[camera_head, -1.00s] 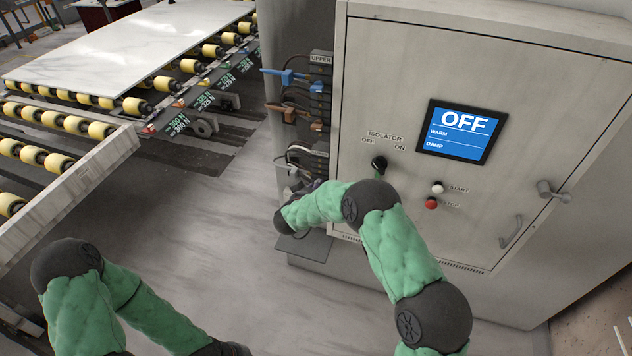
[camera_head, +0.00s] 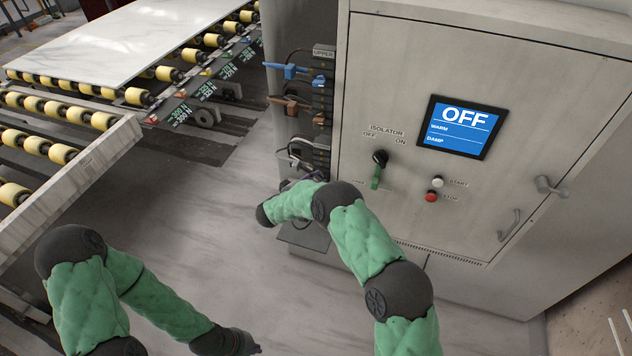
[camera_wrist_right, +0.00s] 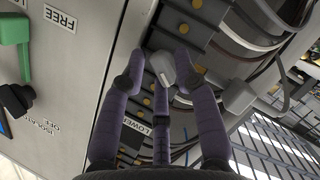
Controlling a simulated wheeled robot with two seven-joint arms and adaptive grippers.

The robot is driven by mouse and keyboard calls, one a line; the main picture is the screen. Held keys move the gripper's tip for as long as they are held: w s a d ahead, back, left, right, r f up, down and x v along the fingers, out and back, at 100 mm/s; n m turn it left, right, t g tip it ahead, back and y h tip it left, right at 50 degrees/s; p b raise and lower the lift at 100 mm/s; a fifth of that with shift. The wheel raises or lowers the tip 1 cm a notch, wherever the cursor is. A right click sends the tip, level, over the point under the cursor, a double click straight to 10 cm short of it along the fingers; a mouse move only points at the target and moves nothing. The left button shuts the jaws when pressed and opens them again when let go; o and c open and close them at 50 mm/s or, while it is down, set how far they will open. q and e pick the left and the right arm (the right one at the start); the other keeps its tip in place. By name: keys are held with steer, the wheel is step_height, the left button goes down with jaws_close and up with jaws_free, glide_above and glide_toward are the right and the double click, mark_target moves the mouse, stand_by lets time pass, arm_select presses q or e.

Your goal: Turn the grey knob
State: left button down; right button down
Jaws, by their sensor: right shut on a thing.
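The grey knob (camera_wrist_right: 162,68) shows between my fingers in the right wrist view, in front of a dark connector block beside the "LOWER" label. My right gripper (camera_wrist_right: 160,70) is shut on it, with purple fingers on both sides and one below. In the head view my right gripper (camera_head: 303,183) is mostly hidden by my own forearm, low beside the cabinet's left side. My left gripper (camera_head: 250,345) is low in the head view, away from the cabinet, and its fingers are too little seen to judge.
The cabinet (camera_head: 440,60) carries a screen (camera_head: 460,128) reading OFF, a black isolator switch (camera_head: 380,157), a green lever (camera_head: 376,179), and white and red buttons. Blue (camera_head: 290,71) and brown (camera_head: 290,102) connectors and loose cables are close above my right gripper. A roller conveyor (camera_head: 60,115) stands left; floor between is clear.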

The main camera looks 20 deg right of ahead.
steer(key=shift+n+h, duration=0.3)
steer(key=shift+n, duration=0.1)
stand_by(0.3)
steer(key=c, duration=1.1)
jaws_free()
steer(key=shift+d, duration=0.1)
steer(key=v, duration=1.2)
steer(key=shift+f, duration=0.1)
